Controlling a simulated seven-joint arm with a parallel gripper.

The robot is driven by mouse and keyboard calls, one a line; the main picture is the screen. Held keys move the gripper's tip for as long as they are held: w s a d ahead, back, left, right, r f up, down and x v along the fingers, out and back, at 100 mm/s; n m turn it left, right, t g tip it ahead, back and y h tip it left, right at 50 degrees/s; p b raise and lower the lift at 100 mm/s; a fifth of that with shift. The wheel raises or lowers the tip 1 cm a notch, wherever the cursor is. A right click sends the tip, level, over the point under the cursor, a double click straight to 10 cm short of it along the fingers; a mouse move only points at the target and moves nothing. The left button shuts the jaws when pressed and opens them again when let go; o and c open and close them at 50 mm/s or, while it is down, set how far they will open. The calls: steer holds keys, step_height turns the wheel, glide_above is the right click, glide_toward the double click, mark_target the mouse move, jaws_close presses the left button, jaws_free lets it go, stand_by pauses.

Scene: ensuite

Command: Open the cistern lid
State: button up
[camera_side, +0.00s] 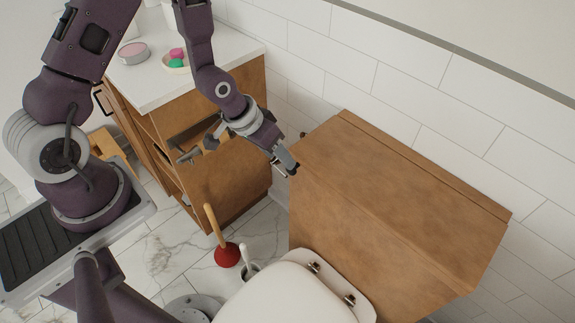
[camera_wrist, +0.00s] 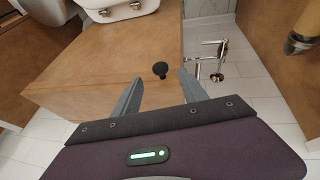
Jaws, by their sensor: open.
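The wooden cistern (camera_side: 340,225) stands against the tiled wall behind the toilet. Its flat brown lid (camera_side: 400,190) looks shut, with a narrow strip along the wall side. A small dark knob (camera_side: 302,134) sticks out at the cistern's left end in the side view. In the wrist view, the black knob (camera_wrist: 160,69) shows on the wooden cistern (camera_wrist: 90,75). My gripper (camera_side: 291,169) is beside the cistern's left end, close to the lid's edge. In the wrist view, my gripper (camera_wrist: 160,77) is open and empty, with the knob appearing between its fingertips; contact cannot be told.
The white toilet seat (camera_side: 290,295) is in front of the cistern. A red plunger (camera_side: 227,255) and a toilet brush (camera_side: 249,268) stand on the floor. A wooden vanity (camera_side: 225,175) is left of my gripper. A chrome valve (camera_wrist: 214,62) shows beyond the cistern.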

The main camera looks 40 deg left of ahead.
steer(key=x, duration=0.6)
jaws_close()
stand_by(1.2)
